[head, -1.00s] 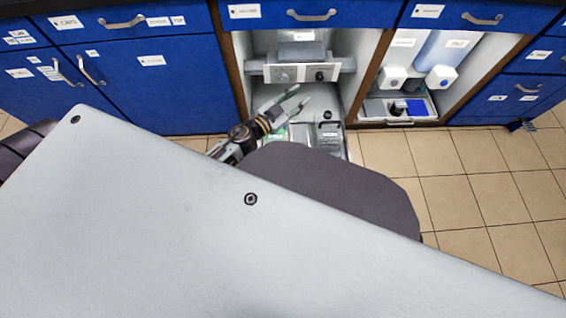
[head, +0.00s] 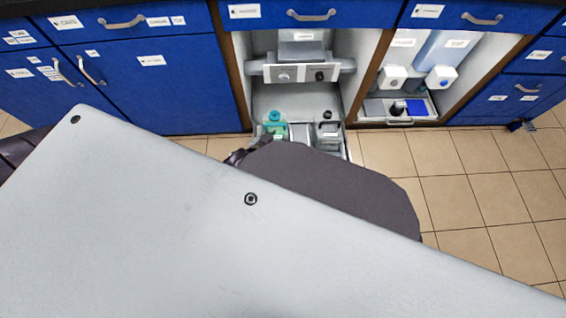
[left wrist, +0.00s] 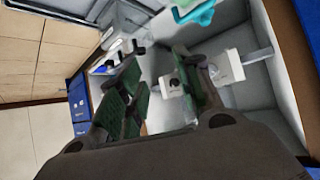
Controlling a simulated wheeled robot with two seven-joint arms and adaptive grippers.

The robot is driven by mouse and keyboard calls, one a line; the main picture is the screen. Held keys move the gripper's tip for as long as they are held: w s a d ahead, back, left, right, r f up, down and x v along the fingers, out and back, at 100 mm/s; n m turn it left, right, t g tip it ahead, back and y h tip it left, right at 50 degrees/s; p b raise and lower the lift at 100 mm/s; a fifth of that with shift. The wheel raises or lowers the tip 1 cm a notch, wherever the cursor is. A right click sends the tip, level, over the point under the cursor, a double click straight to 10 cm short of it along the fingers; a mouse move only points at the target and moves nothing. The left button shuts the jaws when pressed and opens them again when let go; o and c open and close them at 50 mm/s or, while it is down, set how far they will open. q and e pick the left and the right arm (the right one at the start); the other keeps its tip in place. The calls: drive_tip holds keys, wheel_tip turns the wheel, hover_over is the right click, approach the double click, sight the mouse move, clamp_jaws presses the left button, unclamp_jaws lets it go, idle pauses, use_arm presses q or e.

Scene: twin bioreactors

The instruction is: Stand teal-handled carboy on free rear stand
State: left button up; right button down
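The teal-handled carboy (head: 275,127) stands at the left of a low pulled-out tray (head: 347,150) in the open middle cabinet bay. Its teal top shows at the upper edge of the left wrist view (left wrist: 196,12). A dark-capped container (head: 328,131) stands to its right. My left gripper (left wrist: 157,62) is open, with green finger pads, and nothing shows between them. The carboy is beyond the fingers, apart from them. I cannot tell which stand is the free rear one. My right gripper is out of view.
A grey unit with two knobbed white panels (head: 300,72) spans the bay above the tray. The right bay holds white dispensers (head: 441,77) and a low tray with a blue item (head: 416,106). Blue cabinets (head: 150,90) flank the bays. Tiled floor (head: 480,190) is clear at right.

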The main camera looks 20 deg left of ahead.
use_arm(q)
drive_tip(key=s+d+f+m+g+h, duration=0.1)
drive_tip(key=s+d+f+g+h, duration=0.2)
drive_tip(key=s+d, duration=0.4)
drive_tip(key=s+g, duration=0.1)
drive_tip(key=s, duration=0.2)
drive_tip(key=shift+f+g, duration=0.2)
drive_tip(key=shift+g, duration=0.2)
